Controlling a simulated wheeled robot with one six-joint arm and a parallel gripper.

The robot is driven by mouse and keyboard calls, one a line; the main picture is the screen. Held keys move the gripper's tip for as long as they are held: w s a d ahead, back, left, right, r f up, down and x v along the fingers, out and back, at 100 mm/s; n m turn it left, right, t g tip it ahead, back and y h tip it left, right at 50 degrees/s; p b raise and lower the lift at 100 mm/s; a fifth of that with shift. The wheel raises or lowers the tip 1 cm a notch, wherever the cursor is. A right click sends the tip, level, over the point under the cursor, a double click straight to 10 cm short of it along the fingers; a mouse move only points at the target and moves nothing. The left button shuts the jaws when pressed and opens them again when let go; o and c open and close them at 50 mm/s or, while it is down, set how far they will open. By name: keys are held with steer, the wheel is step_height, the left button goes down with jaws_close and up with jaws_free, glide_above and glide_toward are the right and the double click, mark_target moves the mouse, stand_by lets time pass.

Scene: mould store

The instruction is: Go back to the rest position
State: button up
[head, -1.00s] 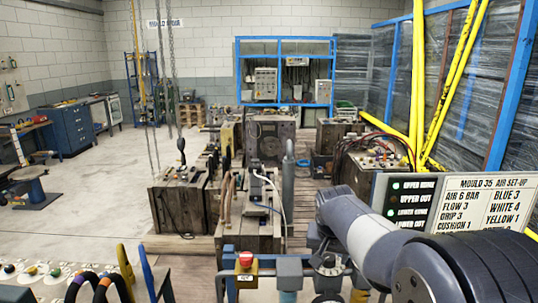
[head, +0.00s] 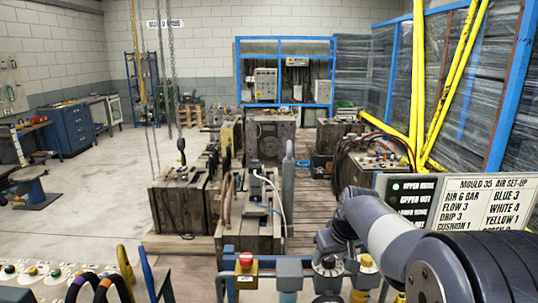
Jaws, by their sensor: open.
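My grey arm (head: 392,236) reaches in from the bottom right, and its bend stands in front of the lower part of the lamp board (head: 408,188). Past the bend, a darker arm section drops toward the row of air fittings. I cannot make out the jaws or fingertips. The fittings include a red button on a yellow box (head: 246,268), a grey-topped unit with a teal bowl (head: 289,272), a round black-topped unit (head: 327,279) and a yellow-capped unit (head: 366,268). No held object shows.
The set-up sign (head: 485,203) stands close behind my arm at the right. Wooden-sided moulds (head: 250,235) fill the middle, with hanging chains (head: 158,80) at their left. Hoses (head: 125,268) rise at the front left. The concrete floor at the left is largely clear.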

steer(key=n+y, duration=0.1)
steer(key=n, duration=0.1)
steer(key=n+g+y+p, duration=0.1)
steer(key=n, duration=0.2)
steer(key=shift+w+d+r, duration=0.1)
steer(key=shift+d, duration=0.1)
steer(key=n+g+p, duration=0.1)
steer(key=n+p, duration=0.2)
steer(key=n, duration=0.1)
steer(key=shift+w+n+y, duration=0.1)
steer(key=shift+n+y, duration=0.2)
steer(key=shift+y, duration=0.1)
steer(key=shift+n+g+p, duration=0.4)
steer(key=shift+n, duration=0.3)
